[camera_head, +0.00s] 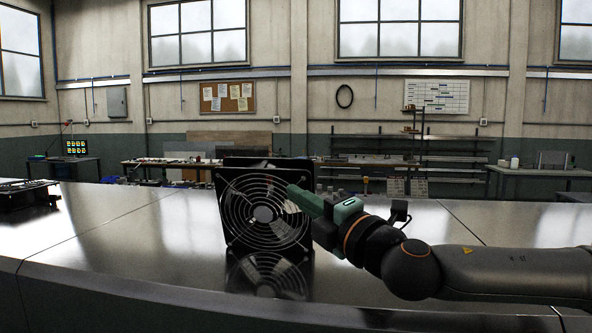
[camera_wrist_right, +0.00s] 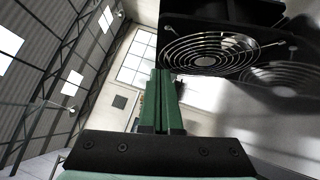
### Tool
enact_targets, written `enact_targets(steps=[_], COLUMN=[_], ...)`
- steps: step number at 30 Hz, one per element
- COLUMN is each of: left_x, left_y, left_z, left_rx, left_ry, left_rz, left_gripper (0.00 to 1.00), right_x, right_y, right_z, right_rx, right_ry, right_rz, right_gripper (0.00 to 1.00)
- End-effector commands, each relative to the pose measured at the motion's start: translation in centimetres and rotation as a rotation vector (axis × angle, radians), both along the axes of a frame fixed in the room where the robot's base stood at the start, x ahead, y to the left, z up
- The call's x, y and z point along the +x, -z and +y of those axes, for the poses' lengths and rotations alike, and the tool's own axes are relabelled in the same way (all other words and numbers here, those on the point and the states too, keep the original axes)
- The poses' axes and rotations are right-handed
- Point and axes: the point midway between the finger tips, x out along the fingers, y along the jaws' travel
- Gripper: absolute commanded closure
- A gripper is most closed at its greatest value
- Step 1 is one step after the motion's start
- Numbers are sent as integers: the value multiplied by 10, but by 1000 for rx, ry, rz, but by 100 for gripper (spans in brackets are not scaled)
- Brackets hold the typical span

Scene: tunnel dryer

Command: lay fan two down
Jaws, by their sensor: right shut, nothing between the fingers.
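A black square fan (camera_head: 228,192) with a round wire guard stands upright on the shiny metal top, its guard facing me. No label shows which fan number it is. A dark boxy shape rises right behind it; I cannot tell if it is the same fan or another. My right gripper (camera_head: 298,197), with green fingers, is shut and empty at the fan's upper right edge, partly in front of it. In the right wrist view the shut fingers (camera_wrist_right: 158,85) are close to the fan guard (camera_wrist_right: 215,50); contact cannot be told. My left gripper is out of view.
The metal top (camera_head: 120,235) is broad and bare left of the fan, and reflects it. A dark flat object (camera_head: 27,198) lies at its far left. Benches and shelves (camera_head: 410,160) stand well behind. My right arm crosses the right side.

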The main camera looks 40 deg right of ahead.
Motion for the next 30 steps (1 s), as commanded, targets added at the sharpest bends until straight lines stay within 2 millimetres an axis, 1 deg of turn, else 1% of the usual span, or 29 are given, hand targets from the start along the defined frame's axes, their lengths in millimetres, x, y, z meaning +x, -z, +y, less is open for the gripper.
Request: enact_targets(steps=[1,8,9,12,17,30], left_x=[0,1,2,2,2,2], left_y=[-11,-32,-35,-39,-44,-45], left_z=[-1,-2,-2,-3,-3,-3], left_rx=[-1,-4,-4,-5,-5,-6], left_ry=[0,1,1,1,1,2], left_rz=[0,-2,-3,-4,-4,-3], left_gripper=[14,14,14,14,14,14], right_x=[5,22,25,35,44,47], right_y=[-5,-8,-8,-12,-15,-14], right_z=[1,-1,-4,-18,-28,-31], right_rx=[4,5,5,0,0,-1], right_ry=[-5,-2,2,4,2,-1], right_rz=[1,3,2,1,1,0], right_gripper=[100,100,100,100,100,100])
